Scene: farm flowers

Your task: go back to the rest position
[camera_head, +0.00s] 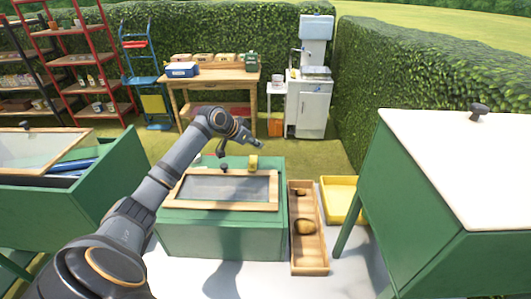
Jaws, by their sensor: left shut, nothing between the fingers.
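My left arm comes in from the lower left and reaches up over the green box with a framed glass lid (222,205). My left gripper (260,145) is at the arm's far end, above and behind the box, pointing right. It looks small here; it is shut and empty. It appears clear of the box and of the things around it, though its exact height is hard to judge. My right arm and gripper are not in view.
A wooden tray (308,262) with brown objects and a yellow tray (340,185) lie right of the box. Large green cabinets stand left (105,205) and right (410,200). A wooden table (215,78), a white sink unit (308,105) and red shelves (70,60) stand behind.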

